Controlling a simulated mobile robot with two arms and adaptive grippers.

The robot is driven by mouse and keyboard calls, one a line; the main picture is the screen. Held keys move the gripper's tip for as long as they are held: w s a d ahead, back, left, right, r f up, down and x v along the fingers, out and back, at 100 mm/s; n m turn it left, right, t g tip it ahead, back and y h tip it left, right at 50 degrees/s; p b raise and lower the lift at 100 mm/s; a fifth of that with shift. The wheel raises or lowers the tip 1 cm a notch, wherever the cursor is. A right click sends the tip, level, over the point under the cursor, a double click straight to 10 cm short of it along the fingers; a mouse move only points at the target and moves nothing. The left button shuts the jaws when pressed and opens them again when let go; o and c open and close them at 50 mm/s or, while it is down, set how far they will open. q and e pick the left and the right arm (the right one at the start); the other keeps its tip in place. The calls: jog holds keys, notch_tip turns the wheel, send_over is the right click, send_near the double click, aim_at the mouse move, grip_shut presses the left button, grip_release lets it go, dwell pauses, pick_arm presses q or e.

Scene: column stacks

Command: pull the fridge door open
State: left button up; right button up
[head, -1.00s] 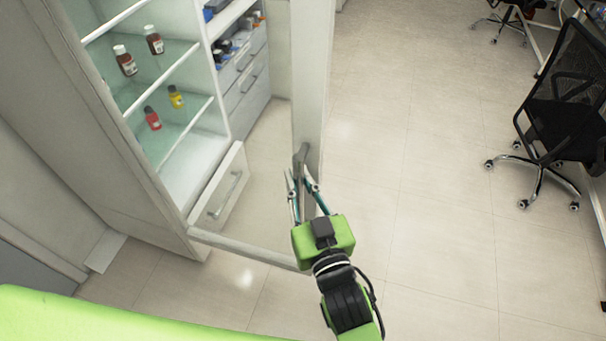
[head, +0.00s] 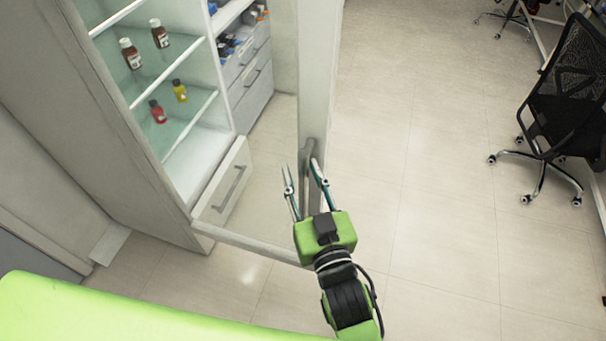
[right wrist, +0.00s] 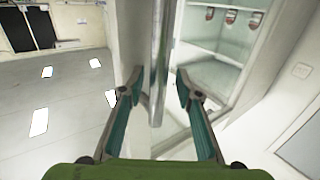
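The fridge (head: 165,225) stands at the left in the head view, its shelves showing. Its glass door stands swung out from the body, with a pale frame (head: 313,75) and a bottom rail (head: 245,243). A grey upright handle (head: 307,165) is on the frame. My right gripper (head: 304,178) is open, with one finger on each side of the handle. In the right wrist view, the gripper (right wrist: 164,90) has its fingers well apart, with the handle bar (right wrist: 159,50) between them. I see no clear contact. My left gripper is not in view.
Several small bottles (head: 160,35) stand on the fridge shelves. A drawer unit (head: 248,80) shows behind the door. A black office chair (head: 565,95) stands at the right. The tiled floor (head: 420,180) between door and chair is clear.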

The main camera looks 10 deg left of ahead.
jog(key=shift+s+d, duration=0.1)
jog(key=v, duration=1.2)
jog(key=s+d+f+g+h+b, duration=0.1)
jog(key=s+d+f+g, duration=0.15)
jog(key=f, duration=1.15)
jog(key=s+d+f+g+h+b, duration=0.1)
jog(key=s+d+f+g+h, duration=0.15)
jog(key=f, duration=1.25)
jog(key=s+d+f+g+b, duration=0.1)
jog(key=s+d+f+g, duration=0.15)
jog(key=f, duration=1.15)
jog(key=s+d+f+m+g+h+b, duration=0.1)
jog(key=s+d+f+g, duration=0.3)
jog(key=s+d+f, duration=0.4)
jog(key=s+d+f+m+g+h+b, duration=0.1)
jog(key=s+d+f+g+h, duration=0.2)
jog(key=s+d+f, duration=0.6)
notch_tip(320, 180, down, 5)
jog(key=s+g, duration=0.1)
jog(key=s, duration=0.1)
jog(key=shift+s+d+m, duration=0.25)
jog(key=shift+d+m, duration=0.05)
jog(key=shift+d, duration=0.05)
